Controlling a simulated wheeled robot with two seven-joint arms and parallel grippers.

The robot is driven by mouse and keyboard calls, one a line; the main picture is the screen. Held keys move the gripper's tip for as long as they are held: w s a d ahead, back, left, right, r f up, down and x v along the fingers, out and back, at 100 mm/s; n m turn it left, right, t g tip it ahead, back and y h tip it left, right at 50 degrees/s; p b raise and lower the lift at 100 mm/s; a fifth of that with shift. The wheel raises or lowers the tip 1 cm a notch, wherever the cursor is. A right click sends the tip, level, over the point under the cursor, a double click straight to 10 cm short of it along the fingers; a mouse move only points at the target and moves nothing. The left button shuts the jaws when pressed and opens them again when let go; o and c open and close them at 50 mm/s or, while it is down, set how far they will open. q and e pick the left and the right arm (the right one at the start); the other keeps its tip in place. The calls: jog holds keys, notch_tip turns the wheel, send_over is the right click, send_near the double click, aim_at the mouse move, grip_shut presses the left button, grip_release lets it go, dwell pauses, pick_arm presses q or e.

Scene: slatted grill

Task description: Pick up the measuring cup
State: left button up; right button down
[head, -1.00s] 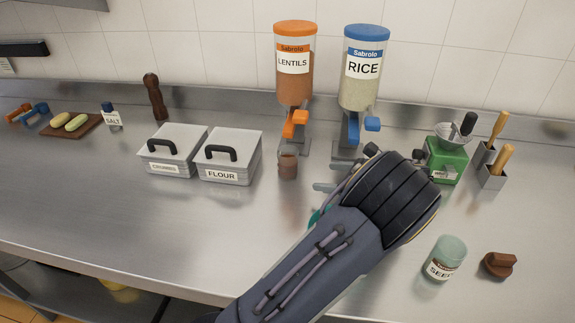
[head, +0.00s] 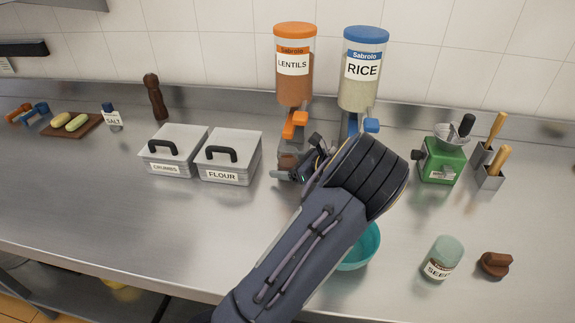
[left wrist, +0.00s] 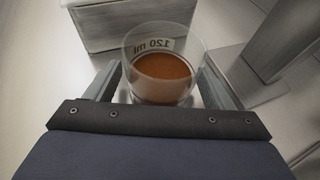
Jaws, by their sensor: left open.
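The measuring cup (left wrist: 163,65) is clear, marked 120 ml, and holds brown lentils. In the left wrist view it stands between the two fingers of my left gripper (left wrist: 160,85), which is open around it. In the head view the cup (head: 287,160) stands on the counter below the lentils dispenser, and my gripper (head: 282,176) partly hides it. I cannot tell whether the fingers touch the cup. My right gripper is out of view.
The lentils dispenser (head: 294,65) and rice dispenser (head: 361,70) stand behind. The flour box (head: 228,157) is close on the left. A teal bowl (head: 362,247) is partly hidden behind my left arm. A green grinder (head: 440,161) and seeds jar (head: 442,258) stand right.

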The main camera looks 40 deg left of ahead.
pick_arm(q)
jog(key=c, duration=1.1)
jog(key=shift+s+d+r, duration=0.2)
jog(key=shift+s+r, duration=0.15)
jog(key=shift+r, duration=0.1)
jog(key=s+d+r, duration=0.6)
jog(key=s+r, duration=0.1)
jog(key=s, duration=0.4)
jog(key=w+d+r+n+g+h+p, duration=0.1)
jog(key=d+n+g+p, duration=0.1)
jog(key=d+p, duration=0.5)
jog(key=d+r+n+g+h+p, duration=0.1)
jog(key=d+r+n+g+p, duration=0.1)
jog(key=d+p, duration=0.6)
jog(key=shift+w+d+r+n+g, duration=0.35)
jog(key=shift+d+n+g, duration=0.5)
jog(key=shift+d, duration=1.75)
